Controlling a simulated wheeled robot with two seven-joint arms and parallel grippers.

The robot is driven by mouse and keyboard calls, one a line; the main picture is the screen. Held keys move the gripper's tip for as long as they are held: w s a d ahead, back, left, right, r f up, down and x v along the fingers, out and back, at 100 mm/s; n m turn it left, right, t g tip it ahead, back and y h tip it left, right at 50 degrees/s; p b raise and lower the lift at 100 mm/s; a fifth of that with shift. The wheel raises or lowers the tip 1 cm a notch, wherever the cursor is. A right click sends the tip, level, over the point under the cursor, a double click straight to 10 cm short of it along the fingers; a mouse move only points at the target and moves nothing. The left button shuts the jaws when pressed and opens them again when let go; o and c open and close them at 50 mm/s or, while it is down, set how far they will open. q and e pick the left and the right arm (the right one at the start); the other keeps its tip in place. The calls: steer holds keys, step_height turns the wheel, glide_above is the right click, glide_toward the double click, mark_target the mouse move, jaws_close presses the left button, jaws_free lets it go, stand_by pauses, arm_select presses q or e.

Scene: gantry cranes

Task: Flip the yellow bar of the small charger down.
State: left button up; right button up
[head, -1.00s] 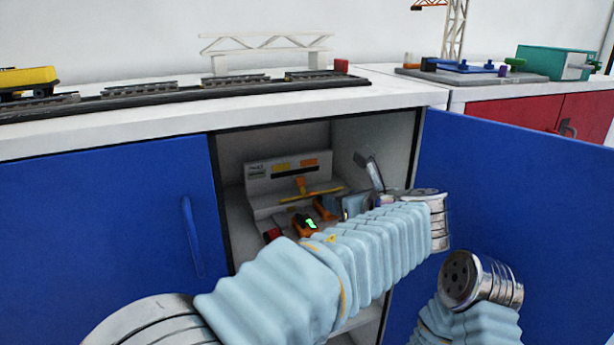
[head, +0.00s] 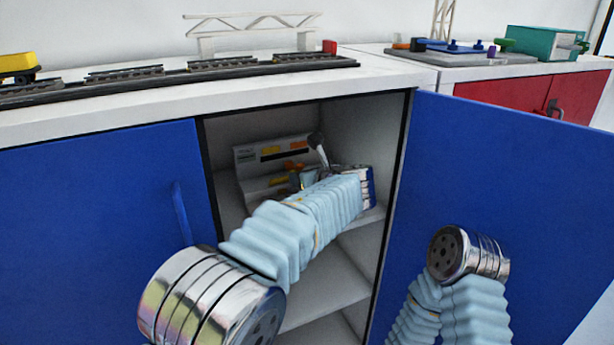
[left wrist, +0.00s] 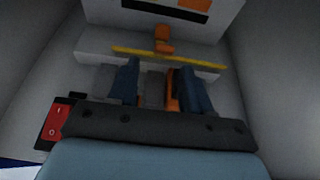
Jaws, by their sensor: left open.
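The small charger (head: 245,160) is a pale grey unit on a shelf inside the open cabinet. It also shows in the left wrist view (left wrist: 95,45). Its yellow bar (left wrist: 190,62) runs across the charger's front, below an orange piece (left wrist: 163,40). Grey and orange parts show between the fingers. My right gripper is out of view.
A red switch (left wrist: 58,122) sits left of the gripper in the left wrist view. Cabinet side walls (left wrist: 275,70) are close on both sides. The open blue door (head: 500,180) stands to the right. Model rail track (head: 125,75) lies on the counter above.

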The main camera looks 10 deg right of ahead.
arm_select(q)
jaws_close()
stand_by(0.5)
steer(key=c, duration=0.8)
jaws_free()
steer(key=shift+c, duration=0.2)
steer(key=o, duration=0.8)
steer(key=shift+o, duration=0.2)
steer(key=b+v, duration=0.1)
steer(key=v, duration=1.3)
steer(key=shift+f, duration=0.1)
